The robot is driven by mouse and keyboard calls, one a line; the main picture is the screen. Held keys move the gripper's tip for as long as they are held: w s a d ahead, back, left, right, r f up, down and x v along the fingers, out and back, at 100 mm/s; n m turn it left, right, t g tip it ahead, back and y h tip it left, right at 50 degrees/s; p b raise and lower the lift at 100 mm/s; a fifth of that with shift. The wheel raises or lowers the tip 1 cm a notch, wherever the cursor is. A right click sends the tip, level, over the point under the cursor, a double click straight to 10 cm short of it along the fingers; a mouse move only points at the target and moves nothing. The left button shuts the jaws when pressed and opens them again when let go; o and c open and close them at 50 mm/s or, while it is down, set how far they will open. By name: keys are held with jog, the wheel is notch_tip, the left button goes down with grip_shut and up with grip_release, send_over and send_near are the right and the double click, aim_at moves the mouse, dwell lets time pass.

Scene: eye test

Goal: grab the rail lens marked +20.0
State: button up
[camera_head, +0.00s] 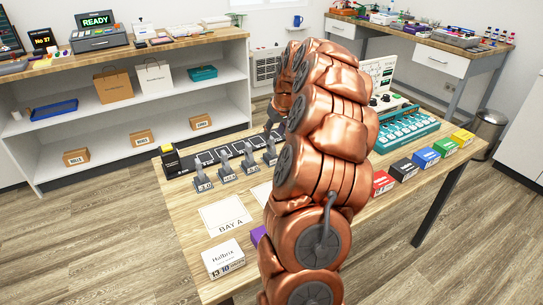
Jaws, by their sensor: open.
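Several grey rail lens holders stand in a row on the wooden table, each with a small pale label: one at the left (202,180), a second (226,168), a third (249,160) and a fourth (270,153). The labels are too small to read, so I cannot tell which is +20.0. My gripper (272,118) shows only as small dark parts beyond my copper arm, above the far side of the row. It is open, and no lens shows between its fingers. My arm hides the table's middle and anything behind it.
A dark strip with square pads (203,160) lies behind the holders. A BAY A card (227,214) and a white Halbrix box (223,259) are at the front left. A teal rack (405,129) and several coloured boxes, one red (383,183), line the right side.

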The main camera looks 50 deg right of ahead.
aim_at(273, 139)
jog(key=x, duration=0.3)
jog(key=p+x, duration=0.1)
jog(key=x, duration=0.1)
jog(key=shift+s+a+f, duration=0.2)
jog(key=shift+s+f, duration=0.05)
jog(key=shift+s, duration=0.05)
jog(key=shift+w+d+f, duration=0.1)
jog(key=shift+w+f, duration=0.15)
jog(key=shift+f, duration=0.3)
grip_shut()
